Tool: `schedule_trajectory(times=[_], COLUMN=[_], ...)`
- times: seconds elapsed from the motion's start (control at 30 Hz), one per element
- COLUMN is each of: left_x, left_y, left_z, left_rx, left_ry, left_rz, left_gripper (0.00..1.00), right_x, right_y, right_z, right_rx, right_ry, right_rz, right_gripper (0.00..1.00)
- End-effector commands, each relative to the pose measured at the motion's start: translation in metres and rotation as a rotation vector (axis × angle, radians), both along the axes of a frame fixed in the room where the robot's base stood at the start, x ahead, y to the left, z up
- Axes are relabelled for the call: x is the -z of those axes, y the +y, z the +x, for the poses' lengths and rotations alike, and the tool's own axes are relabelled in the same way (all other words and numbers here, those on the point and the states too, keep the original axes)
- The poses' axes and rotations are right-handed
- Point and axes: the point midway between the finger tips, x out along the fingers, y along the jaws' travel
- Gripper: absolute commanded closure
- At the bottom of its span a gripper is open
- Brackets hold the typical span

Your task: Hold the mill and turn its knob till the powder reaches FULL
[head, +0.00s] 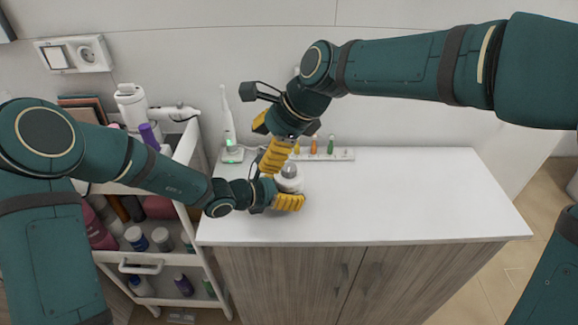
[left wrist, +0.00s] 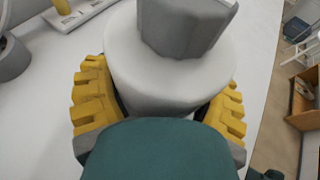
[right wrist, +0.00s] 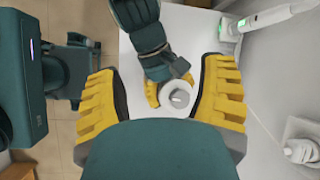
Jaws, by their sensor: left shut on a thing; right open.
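The mill (head: 291,184) is a white round body with a grey knob (head: 289,170) on top, upright on the white counter near its left end. In the left wrist view the white body (left wrist: 150,80) sits between the yellow fingers, with the faceted grey knob (left wrist: 185,28) above them. My left gripper (head: 280,200) is shut around the body. My right gripper (head: 267,143) is open and empty, above and just behind the mill. In the right wrist view the knob (right wrist: 180,99) shows beyond and between its open fingers (right wrist: 163,100). No powder level or FULL mark is visible.
A white toothbrush on a lit stand (head: 231,152) is close at the back left. A white rack with small coloured bottles (head: 330,152) lies along the wall. A cart of bottles (head: 150,262) stands left. The counter's right side (head: 430,200) is clear.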

Motion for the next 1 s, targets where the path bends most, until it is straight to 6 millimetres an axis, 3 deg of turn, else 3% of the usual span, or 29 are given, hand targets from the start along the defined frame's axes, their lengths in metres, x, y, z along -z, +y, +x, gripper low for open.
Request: schedule_trajectory(times=[0.03, 0.07, 0.3, 0.43, 0.67, 1.0], left_x=[-0.001, -0.001, -0.001, 0.000, 0.000, -0.001], left_y=[0.000, 0.000, 0.000, 0.000, 0.000, 0.000], left_z=[0.000, 0.000, 0.000, 0.000, 0.000, 0.000], left_rx=[0.000, 0.000, 0.000, 0.000, 0.000, 0.000], left_ry=[-0.002, -0.002, -0.002, -0.001, -0.001, -0.002], left_rz=[-0.001, -0.001, -0.001, -0.001, 0.000, -0.001], left_gripper=[0.70, 0.70, 0.70, 0.70, 0.70, 0.70], right_x=[-0.014, -0.016, -0.002, 0.003, 0.024, 0.083], right_y=[-0.009, -0.016, -0.074, -0.089, -0.084, -0.059], right_z=[0.012, 0.019, 0.054, 0.060, 0.061, 0.062], right_rx=[0.014, 0.031, 0.214, 0.263, 0.274, 0.274], right_ry=[-0.022, -0.010, 0.190, 0.240, 0.257, 0.257], right_rz=[-0.013, -0.024, -0.121, -0.150, -0.157, -0.156], right_gripper=[0.30, 0.30, 0.30, 0.30, 0.30, 0.30])
